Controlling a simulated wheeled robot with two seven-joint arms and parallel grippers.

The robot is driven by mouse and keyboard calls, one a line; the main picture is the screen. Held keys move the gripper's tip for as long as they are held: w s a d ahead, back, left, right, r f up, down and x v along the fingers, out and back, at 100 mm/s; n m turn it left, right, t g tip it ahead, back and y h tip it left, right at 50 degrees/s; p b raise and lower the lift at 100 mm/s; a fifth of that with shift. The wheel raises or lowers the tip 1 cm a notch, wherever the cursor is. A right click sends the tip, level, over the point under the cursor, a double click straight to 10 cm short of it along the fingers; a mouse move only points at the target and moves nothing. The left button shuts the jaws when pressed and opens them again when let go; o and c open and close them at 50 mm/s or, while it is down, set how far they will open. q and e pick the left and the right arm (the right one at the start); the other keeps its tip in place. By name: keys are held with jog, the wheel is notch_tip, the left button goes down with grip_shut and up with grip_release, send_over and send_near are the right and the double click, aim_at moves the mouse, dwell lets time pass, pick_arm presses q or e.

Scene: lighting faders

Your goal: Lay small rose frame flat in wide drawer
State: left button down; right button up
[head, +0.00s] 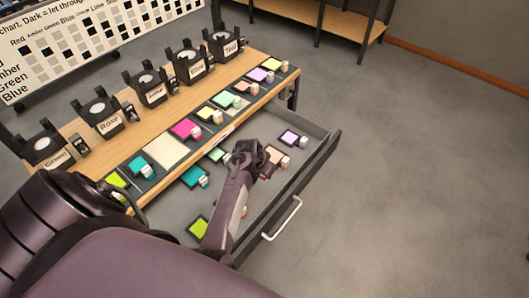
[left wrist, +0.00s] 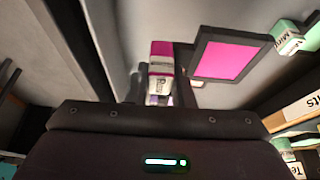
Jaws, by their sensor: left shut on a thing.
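My left gripper (head: 248,156) is over the open wide drawer (head: 318,160). In the left wrist view it is shut on the white and magenta label block (left wrist: 161,72) of the small rose frame, whose lettering is partly hidden. The rose frame (left wrist: 230,58) has a dark border and a magenta sheet, and sticks out to the right of the block. Another magenta frame (head: 186,129) lies on the table's front strip. My right gripper is not in view.
The drawer holds teal (head: 194,176), mint (head: 217,154), salmon (head: 273,156), lavender (head: 289,137) and lime (head: 198,228) frames. Several labelled black lamps (head: 103,117) stand on the table (head: 70,143). The drawer has a pale front handle (head: 283,220). Floor at right is clear.

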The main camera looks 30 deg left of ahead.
pick_arm(q)
jog(key=shift+f+b, duration=1.5)
jog(key=shift+f, duration=1.2)
jog(key=shift+p, duration=0.35)
jog(key=shift+f+b, duration=1.05)
jog(key=shift+f, duration=0.3)
jog(key=c, duration=1.2)
grip_release()
jog(key=shift+o, duration=0.2)
jog(key=shift+s+r, duration=0.1)
